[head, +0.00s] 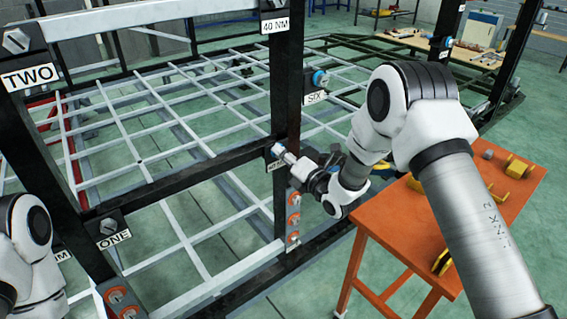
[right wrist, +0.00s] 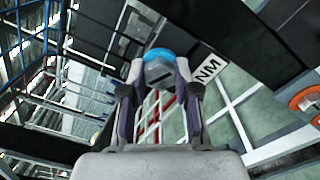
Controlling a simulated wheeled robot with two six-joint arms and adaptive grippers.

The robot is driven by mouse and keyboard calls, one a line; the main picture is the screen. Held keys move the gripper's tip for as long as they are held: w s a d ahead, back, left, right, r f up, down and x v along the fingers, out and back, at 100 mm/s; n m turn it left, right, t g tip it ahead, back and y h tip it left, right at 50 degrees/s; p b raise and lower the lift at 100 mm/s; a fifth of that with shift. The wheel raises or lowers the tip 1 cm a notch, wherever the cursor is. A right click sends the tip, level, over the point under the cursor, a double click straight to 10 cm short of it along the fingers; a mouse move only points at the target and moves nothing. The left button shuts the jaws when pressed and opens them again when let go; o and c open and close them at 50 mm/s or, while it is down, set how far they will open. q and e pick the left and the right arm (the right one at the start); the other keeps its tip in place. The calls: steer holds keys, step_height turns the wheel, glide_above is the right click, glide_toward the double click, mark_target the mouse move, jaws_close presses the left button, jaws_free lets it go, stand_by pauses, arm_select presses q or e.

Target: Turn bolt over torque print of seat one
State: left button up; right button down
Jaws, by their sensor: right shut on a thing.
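My right gripper (head: 288,160) reaches the dark upright post and is shut on a grey bolt with a blue collar (right wrist: 158,53). The bolt's slotted head shows between the fingers in the right wrist view (right wrist: 160,74). A white label ending in NM (right wrist: 209,69) is beside this bolt; its number is hidden. Seat one, marked by the ONE label (head: 113,239), has a plain grey bolt (head: 108,226) on the lower left beam. Another label ending in M (head: 65,257) is partly hidden by my left arm. My left gripper is out of view.
A SIX label (head: 316,97) sits by a blue-collared bolt (head: 319,77). A TWO label (head: 30,77) and a 40 NM label (head: 275,25) are on other posts. Orange discs (head: 293,219) line a plate below my right gripper. An orange table (head: 410,243) with yellow parts stands right.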

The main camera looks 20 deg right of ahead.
steer(key=n+b, duration=0.2)
steer(key=n, duration=0.7)
steer(key=n+b, duration=0.2)
steer(key=n, duration=0.8)
steer(key=n+b, duration=0.2)
steer(key=n, duration=0.8)
steer(key=shift+f, duration=0.25)
stand_by(1.0)
stand_by(0.4)
